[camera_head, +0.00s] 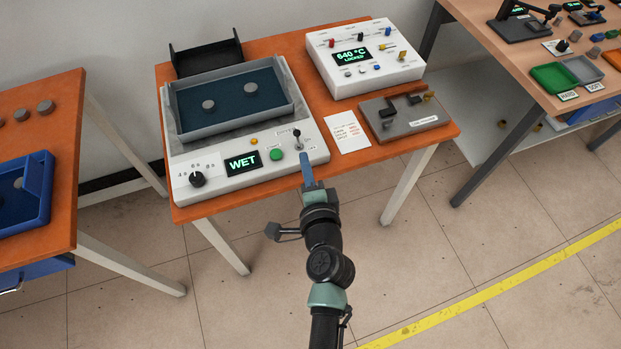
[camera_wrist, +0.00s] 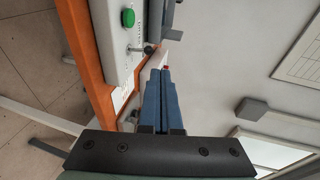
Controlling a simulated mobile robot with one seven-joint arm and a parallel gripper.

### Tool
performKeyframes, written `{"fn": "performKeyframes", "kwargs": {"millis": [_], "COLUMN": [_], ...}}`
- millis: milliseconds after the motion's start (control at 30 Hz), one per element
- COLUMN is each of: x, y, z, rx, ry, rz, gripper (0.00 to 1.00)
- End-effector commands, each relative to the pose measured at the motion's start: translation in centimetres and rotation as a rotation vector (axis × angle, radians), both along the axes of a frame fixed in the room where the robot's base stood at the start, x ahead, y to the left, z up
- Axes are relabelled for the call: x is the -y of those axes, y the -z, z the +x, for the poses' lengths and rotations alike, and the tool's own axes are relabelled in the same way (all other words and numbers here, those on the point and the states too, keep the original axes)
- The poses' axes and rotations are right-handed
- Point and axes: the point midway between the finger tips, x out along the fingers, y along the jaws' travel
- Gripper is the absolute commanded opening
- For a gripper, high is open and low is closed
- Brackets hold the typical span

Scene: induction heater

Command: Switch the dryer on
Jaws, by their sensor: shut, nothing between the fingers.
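The dryer (camera_head: 186,158) is a white unit on the orange table, with a grey tray (camera_head: 184,134) holding two grey discs. Its display (camera_head: 243,163) reads WET in green. On its front panel are a dial (camera_head: 198,179), a green button (camera_head: 276,155) and a toggle switch (camera_head: 297,135) with a black ball tip. The button (camera_wrist: 128,17) and toggle (camera_wrist: 149,50) also show in the wrist view. My gripper (camera_head: 306,158) has its blue fingers shut and empty, just beside the toggle at the panel's front right corner. I cannot tell whether they touch it.
A black tray (camera_head: 207,54) is behind the dryer. Other tables stand left and right, with open floor in front.

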Motion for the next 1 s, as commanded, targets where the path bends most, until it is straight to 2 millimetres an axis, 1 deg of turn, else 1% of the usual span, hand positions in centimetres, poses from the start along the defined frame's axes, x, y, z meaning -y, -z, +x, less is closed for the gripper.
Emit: {"fn": "performKeyframes", "kwargs": {"millis": [33, 100, 200, 333, 533, 1000], "x": [0.2, 0.3, 0.5, 0.7, 0.8, 0.8], "y": [-0.5, -1.1, -1.8, -2.4, -2.7, -2.7], "z": [-1.0, -2.1, -3.4, -4.5, -5.1, -5.1], "rx": [-0.001, 0.000, -0.001, -0.001, 0.000, 0.000], "ry": [0.002, 0.002, 0.001, 0.001, 0.001, 0.001], "rz": [0.001, 0.001, 0.000, 0.000, -0.001, 0.000], "gripper": [0.00, 0.00, 0.00, 0.00, 0.00, 0.00]}}
